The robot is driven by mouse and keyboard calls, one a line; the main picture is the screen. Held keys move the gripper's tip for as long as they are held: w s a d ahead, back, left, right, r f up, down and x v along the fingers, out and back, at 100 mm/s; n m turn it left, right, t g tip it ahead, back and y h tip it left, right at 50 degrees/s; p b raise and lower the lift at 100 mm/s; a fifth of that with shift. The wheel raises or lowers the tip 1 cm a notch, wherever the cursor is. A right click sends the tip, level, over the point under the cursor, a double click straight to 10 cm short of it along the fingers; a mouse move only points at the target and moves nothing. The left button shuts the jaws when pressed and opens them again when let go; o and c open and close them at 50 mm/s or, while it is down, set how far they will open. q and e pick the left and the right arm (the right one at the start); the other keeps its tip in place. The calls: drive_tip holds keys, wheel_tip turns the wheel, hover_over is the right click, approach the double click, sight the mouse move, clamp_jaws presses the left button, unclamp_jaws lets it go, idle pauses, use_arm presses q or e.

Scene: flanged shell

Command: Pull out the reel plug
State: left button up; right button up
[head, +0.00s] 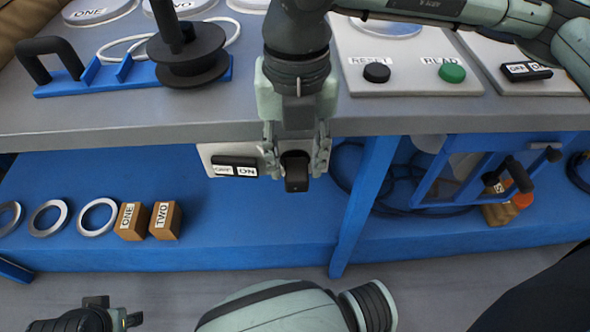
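A black plug-like block (296,174) sits at the right end of a pale socket plate (207,152) under the bench's front edge. I take it for the reel plug. My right gripper (296,165) points down over it, with one finger on each side. The fingers are close to its sides, but I cannot tell if they touch it. The black reel (187,68) stands on a blue holder (140,78) on the bench, top left. My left gripper (108,314) seems to be the dark part at the bottom left, cut by the frame edge.
An OFF/ON switch (234,167) is just left of the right gripper. A blue post (362,205) stands to its right, with dark cable (400,180) behind. Rings (98,217) and two brown blocks (165,220) lie on the lower blue shelf. RESET and READ buttons (452,72) are above.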

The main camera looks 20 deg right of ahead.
sight(296, 169)
clamp_jaws()
drive_tip(key=shift+r, duration=0.1)
drive_tip(key=shift+r+p, duration=1.35)
drive_tip(key=shift+r, duration=1.6)
